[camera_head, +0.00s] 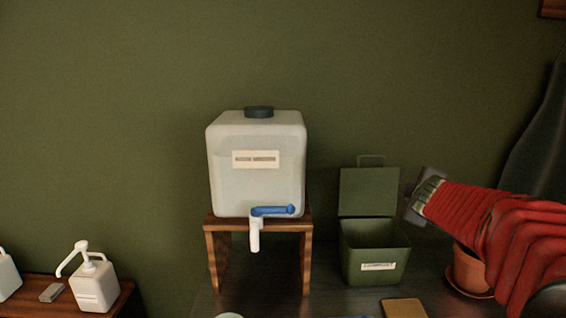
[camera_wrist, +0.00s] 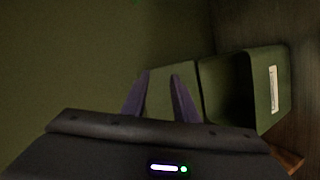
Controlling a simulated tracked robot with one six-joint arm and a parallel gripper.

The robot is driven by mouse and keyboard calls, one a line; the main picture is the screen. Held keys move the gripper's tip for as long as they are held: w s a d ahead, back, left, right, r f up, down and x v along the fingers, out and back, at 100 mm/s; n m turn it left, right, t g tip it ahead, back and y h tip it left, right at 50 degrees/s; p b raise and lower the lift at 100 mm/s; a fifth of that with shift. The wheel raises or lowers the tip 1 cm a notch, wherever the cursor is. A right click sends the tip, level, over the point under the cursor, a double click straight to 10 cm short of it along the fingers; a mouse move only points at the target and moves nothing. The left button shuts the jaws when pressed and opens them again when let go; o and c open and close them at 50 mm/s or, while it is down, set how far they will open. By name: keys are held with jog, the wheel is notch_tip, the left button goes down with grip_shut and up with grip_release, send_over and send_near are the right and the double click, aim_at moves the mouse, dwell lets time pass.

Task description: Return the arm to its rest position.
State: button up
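My gripper (camera_head: 412,206) is at the end of my red-sleeved arm, which reaches in from the right of the head view. It is raised beside the open lid of a green box (camera_head: 376,265), to the right of it. In the wrist view, the two purple fingers of my gripper (camera_wrist: 161,76) stand apart with nothing seen held between them. The green box (camera_wrist: 270,90) lies beyond them to the right, with its raised lid behind the fingers. Whether a finger touches the lid cannot be told.
A white water container (camera_head: 256,180) with a blue tap stands on a wooden stand (camera_head: 220,260). A terracotta pot (camera_head: 467,270) is under my arm. A tan block (camera_head: 404,308) lies in front of the box. A white pump bottle (camera_head: 95,285) stands at the far left.

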jog(key=s+a+f+m+g, duration=0.25)
jog(key=s+f+m, duration=0.2)
jog(key=s, duration=0.45)
jog(key=s+a+f+m+g, duration=0.1)
jog(key=s+f+m+g, duration=0.3)
jog(key=s, duration=0.5)
jog(key=s+a+f+m+y, duration=0.1)
jog(key=s+a+f+y, duration=0.1)
jog(key=s+a, duration=0.6)
jog(key=s+a+f+m+y, duration=0.1)
jog(key=s+a+f+y, duration=0.1)
jog(key=s+a, duration=0.6)
jog(key=s+f+g, duration=0.1)
jog(key=s, duration=0.2)
jog(key=shift+s+a+m, duration=0.15)
jog(key=shift+s+m, duration=0.05)
jog(key=shift+m, duration=0.15)
